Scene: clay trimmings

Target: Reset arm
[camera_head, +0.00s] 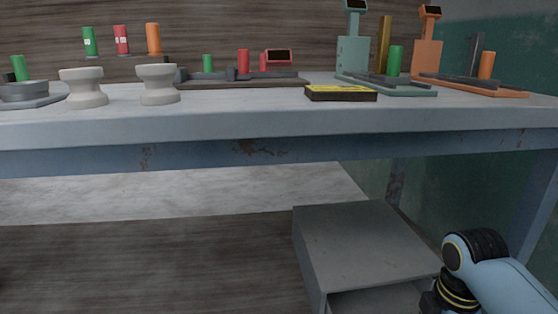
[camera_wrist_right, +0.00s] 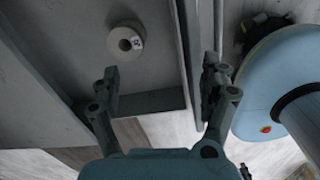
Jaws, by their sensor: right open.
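My right arm (camera_head: 490,270) comes into the head view at the lower right, below the level of the tabletop and beside the grey metal box. Its gripper is outside that view. In the right wrist view my right gripper (camera_wrist_right: 161,80) is open, its two fingers wide apart with nothing between them. My left arm and gripper are in neither view.
A long grey table (camera_head: 230,122) crosses the head view. On it stand two pale cups (camera_head: 84,88) (camera_head: 158,85), several coloured cylinders and a black-and-yellow block (camera_head: 340,93). A grey box (camera_head: 355,240) stands below. A pale roll (camera_wrist_right: 125,40) shows in the wrist view.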

